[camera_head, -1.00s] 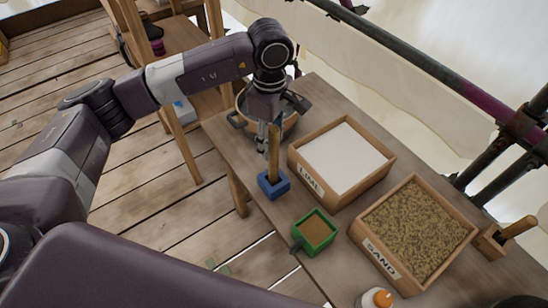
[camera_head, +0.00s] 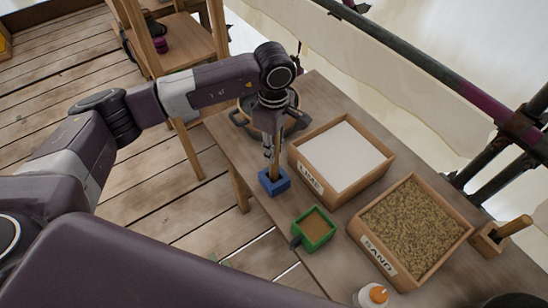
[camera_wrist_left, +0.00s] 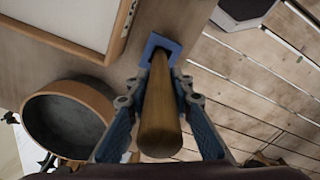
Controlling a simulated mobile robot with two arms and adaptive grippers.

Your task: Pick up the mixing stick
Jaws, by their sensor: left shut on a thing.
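The mixing stick (camera_wrist_left: 160,115) is a round wooden rod standing upright in a small blue holder (camera_head: 274,182) at the table's left edge. The holder's blue rim also shows in the left wrist view (camera_wrist_left: 171,45). My left gripper (camera_head: 270,150) is at the stick just above the holder. In the left wrist view its two fingers (camera_wrist_left: 160,92) are on either side of the stick, shut on it. The stick's lower end is hidden inside the holder. My right gripper is not in view.
A wooden lime box (camera_head: 342,160) and a sand box (camera_head: 415,228) stand right of the holder. A green box (camera_head: 314,229) is in front. A round pot (camera_wrist_left: 65,118) stands behind the gripper. An orange-capped bottle (camera_head: 373,296) is at the front.

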